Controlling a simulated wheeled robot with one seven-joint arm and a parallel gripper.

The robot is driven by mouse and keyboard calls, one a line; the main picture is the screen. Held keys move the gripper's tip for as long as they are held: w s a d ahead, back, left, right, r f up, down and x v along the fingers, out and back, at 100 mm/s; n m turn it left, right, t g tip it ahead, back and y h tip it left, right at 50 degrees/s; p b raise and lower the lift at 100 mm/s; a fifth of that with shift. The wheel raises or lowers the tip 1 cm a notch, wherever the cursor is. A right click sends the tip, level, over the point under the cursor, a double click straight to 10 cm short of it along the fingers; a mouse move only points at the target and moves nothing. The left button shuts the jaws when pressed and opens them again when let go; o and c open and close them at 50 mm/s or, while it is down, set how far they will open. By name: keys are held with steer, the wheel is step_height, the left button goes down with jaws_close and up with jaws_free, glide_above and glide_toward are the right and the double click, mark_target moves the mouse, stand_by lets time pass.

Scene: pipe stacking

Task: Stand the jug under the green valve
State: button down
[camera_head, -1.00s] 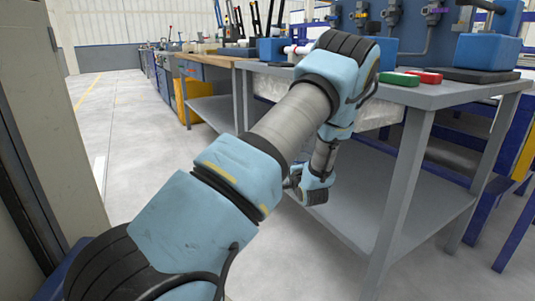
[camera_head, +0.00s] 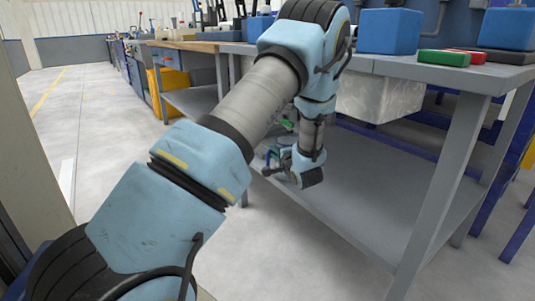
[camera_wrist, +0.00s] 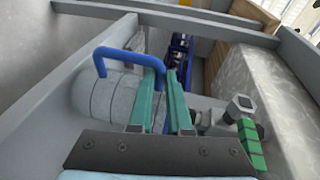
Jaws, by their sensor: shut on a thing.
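In the wrist view, the jug (camera_wrist: 106,97) is a pale grey round body with a blue handle (camera_wrist: 117,53). My gripper (camera_wrist: 167,85) has teal fingers shut on the end of the handle, to the right of the body. The green valve (camera_wrist: 247,133) is a grey metal fitting with a green grip, just right of my fingers. I cannot tell the jug's tilt or what it stands on. In the head view, my arm largely hides the jug and fingers; a small green part (camera_head: 287,124) shows beside my wrist, under the bench top.
The grey workbench (camera_head: 440,74) has a lower shelf (camera_head: 385,205) and legs close to my arm. A pale rough block (camera_head: 385,98) hangs below the top and also shows in the wrist view (camera_wrist: 278,75). Blue boxes (camera_head: 390,31) and a green block (camera_head: 444,58) stand on top. Floor at left is clear.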

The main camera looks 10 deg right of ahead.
steer(key=shift+s+d+f, duration=0.1)
steer(key=shift+s+f, duration=0.05)
steer(key=shift+f, duration=0.1)
steer(key=c, duration=0.9)
jaws_free()
steer(key=shift+o, duration=0.2)
